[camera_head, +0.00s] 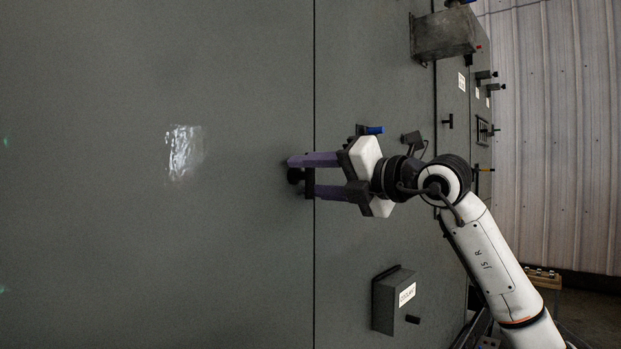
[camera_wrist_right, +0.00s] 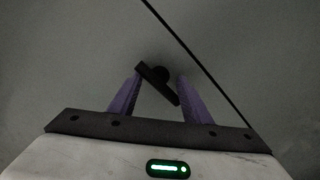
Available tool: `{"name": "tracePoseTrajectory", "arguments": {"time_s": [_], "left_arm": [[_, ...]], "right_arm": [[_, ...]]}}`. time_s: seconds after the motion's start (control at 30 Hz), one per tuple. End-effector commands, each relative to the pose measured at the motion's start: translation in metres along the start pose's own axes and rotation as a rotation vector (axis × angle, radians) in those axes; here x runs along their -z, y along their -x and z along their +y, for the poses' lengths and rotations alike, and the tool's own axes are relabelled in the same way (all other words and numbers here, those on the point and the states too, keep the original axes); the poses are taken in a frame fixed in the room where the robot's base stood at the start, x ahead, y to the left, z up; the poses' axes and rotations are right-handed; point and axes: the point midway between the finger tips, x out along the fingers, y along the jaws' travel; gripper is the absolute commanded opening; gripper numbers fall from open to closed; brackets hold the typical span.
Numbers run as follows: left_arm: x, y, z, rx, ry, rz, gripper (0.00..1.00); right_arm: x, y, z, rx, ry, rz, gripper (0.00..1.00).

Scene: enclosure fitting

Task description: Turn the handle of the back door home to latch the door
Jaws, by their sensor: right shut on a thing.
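The door handle (camera_head: 295,176) is a small black T-shaped knob on the grey door (camera_head: 235,255), just left of the vertical seam. It shows more clearly in the right wrist view (camera_wrist_right: 158,83), its bar slanting roughly along the seam. My right gripper (camera_head: 301,176) has its two purple fingers on either side of the handle and is shut on it. In the right wrist view, the gripper (camera_wrist_right: 160,80) has the bar spanning between its fingers. The fingers hide part of the handle in the head view. My left gripper is out of view.
A grey box with a white label (camera_head: 398,300) sticks out of the panel below the gripper. A larger metal box (camera_head: 444,36) protrudes at the top. Several small handles are on the panels at right, before a corrugated wall (camera_head: 550,130). The door left of the handle is clear.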

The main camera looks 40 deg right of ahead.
Motion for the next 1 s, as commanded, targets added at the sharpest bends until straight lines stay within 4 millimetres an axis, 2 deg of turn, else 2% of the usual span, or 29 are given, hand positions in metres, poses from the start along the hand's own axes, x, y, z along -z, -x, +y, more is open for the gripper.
{"name": "tracePoseTrajectory", "arguments": {"time_s": [0.1, 0.6, 0.63, 0.7, 0.73, 1.0], "left_arm": [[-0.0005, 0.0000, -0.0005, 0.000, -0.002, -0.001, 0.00], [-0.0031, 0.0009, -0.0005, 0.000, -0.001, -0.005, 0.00], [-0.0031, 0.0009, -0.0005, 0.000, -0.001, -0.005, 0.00], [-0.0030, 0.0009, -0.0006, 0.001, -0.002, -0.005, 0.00], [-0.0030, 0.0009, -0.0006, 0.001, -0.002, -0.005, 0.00], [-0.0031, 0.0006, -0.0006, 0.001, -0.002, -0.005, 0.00]], "right_arm": [[0.0003, -0.0006, 0.0000, -0.005, -0.070, 0.007, 0.23], [0.0014, -0.0014, -0.0008, -0.003, -0.093, 0.010, 0.24], [0.0015, -0.0014, -0.0008, -0.003, -0.093, 0.010, 0.48], [0.0016, -0.0014, -0.0009, -0.003, -0.090, 0.010, 0.60], [0.0016, -0.0014, -0.0008, -0.003, -0.089, 0.010, 0.62], [0.0015, -0.0002, -0.0005, -0.002, -0.081, 0.007, 0.62]]}}
